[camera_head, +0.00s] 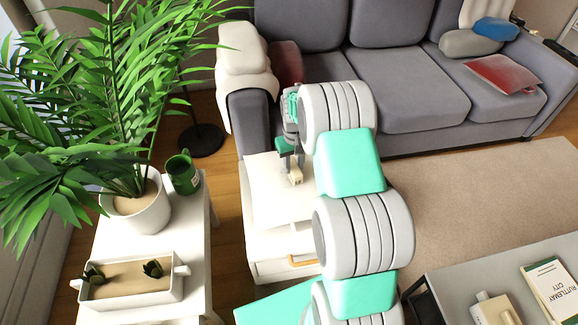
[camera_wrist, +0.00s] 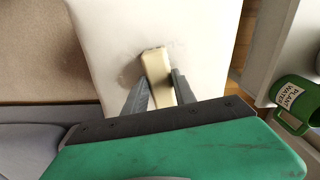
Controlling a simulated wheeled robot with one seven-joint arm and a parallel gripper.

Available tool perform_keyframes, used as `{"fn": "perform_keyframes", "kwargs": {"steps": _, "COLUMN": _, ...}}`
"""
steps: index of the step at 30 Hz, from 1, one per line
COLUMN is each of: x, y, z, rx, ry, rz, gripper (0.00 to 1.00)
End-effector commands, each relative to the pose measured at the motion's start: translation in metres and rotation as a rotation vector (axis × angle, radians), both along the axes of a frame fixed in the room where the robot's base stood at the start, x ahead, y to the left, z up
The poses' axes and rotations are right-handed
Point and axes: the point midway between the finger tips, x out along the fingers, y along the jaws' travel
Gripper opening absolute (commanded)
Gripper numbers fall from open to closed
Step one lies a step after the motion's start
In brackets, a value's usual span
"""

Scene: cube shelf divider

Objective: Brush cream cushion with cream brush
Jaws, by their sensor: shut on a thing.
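My gripper (camera_head: 293,166) is shut on the cream brush (camera_head: 296,177), a small block pointing down. In the wrist view, the brush (camera_wrist: 154,62) sits between the two grey fingers of my gripper (camera_wrist: 159,80). The cream cushion (camera_wrist: 105,35) lies flat beneath it, with faint greyish marks around the brush. In the head view, the cushion (camera_head: 267,205) lies on top of the low white cabinet, partly hidden by my arm. The brush is at or just above the cushion's surface; I cannot tell if it touches.
A white side table (camera_head: 210,245) at the left holds a potted palm (camera_head: 150,205), a green watering can (camera_head: 183,172) and a planter (camera_head: 130,282). A grey sofa (camera_head: 405,85) stands behind. A table (camera_head: 450,285) with books is at the lower right. Beige rug (camera_head: 480,190) is clear.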

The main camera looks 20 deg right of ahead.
Motion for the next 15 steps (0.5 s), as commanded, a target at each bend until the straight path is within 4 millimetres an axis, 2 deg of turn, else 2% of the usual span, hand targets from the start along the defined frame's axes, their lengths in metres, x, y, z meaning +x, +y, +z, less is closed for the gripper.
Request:
{"fn": "perform_keyframes", "kwargs": {"steps": 4, "x": -0.002, "y": -0.016, "z": -0.002, "rx": 0.0, "ry": 0.005, "rz": -0.004, "gripper": 0.0}}
{"fn": "perform_keyframes", "kwargs": {"steps": 11, "x": -0.002, "y": -0.026, "z": 0.0, "rx": 0.0, "ry": 0.005, "rz": -0.002, "gripper": 0.0}}
{"fn": "perform_keyframes", "kwargs": {"steps": 15, "x": -0.002, "y": -0.039, "z": 0.001, "rx": 0.0, "ry": 0.003, "rz": -0.004, "gripper": 0.0}}
